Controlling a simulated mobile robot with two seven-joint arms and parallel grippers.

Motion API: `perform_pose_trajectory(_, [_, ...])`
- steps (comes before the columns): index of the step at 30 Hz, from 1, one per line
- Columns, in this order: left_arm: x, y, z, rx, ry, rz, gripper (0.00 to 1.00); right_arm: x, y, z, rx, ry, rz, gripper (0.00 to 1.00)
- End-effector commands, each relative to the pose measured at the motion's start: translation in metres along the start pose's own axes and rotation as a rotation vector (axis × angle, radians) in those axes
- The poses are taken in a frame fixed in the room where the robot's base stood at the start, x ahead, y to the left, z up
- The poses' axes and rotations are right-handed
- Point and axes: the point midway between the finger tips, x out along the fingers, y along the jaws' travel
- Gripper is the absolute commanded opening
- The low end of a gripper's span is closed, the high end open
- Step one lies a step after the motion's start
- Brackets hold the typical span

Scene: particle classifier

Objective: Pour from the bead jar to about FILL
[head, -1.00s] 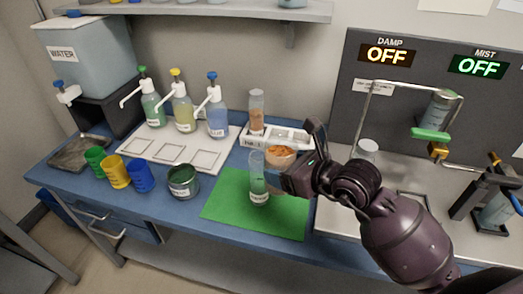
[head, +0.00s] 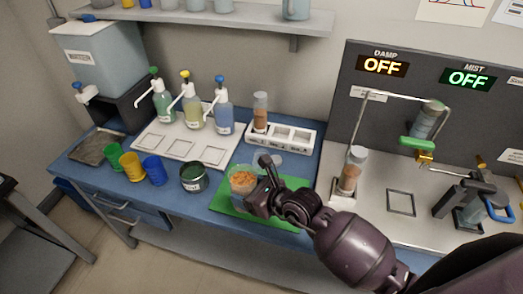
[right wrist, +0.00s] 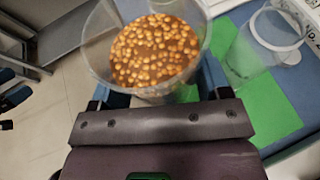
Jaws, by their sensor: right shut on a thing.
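My right gripper (head: 264,187) is shut on a clear jar of orange beads (head: 240,187), over the green mat (head: 232,208). In the right wrist view the bead jar (right wrist: 155,85) sits between my fingers, and its beads lie inside below the rim. A clear vessel (head: 270,161) shows partly behind the gripper in the head view; the wrist view shows it (right wrist: 262,50) to the right of the jar, looking empty, apart from it. No FILL mark can be read. My left gripper is not in view.
A white rack (head: 285,137) holds a tube of brown grains (head: 260,112). A similar tube (head: 352,170) stands on the steel plate at right. Pump bottles, a dark jar (head: 194,177) and coloured cups (head: 132,166) stand left. The panel reads DAMP OFF, MIST OFF.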

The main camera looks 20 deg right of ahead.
Motion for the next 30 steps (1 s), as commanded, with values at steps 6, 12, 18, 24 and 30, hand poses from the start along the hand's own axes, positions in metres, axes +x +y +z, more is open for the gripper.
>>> perform_pose_trajectory(6, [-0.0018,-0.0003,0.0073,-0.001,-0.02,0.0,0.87,0.0109,0.0056,-0.0122,-0.008,-0.002,0.014,0.37])
perform_pose_trajectory(12, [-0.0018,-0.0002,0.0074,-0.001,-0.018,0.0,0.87,0.0126,0.0049,-0.0126,-0.01,-0.003,0.018,0.37])
perform_pose_trajectory(18, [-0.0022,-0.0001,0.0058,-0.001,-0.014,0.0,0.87,0.0123,0.0046,-0.0124,-0.008,-0.002,0.018,0.37])
perform_pose_trajectory(24, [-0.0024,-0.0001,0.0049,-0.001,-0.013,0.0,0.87,0.0118,0.0024,-0.0103,0.028,0.003,0.034,0.37])
perform_pose_trajectory(30, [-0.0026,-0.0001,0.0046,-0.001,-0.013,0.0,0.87,0.0109,-0.0021,-0.0064,0.107,0.015,0.067,0.37])
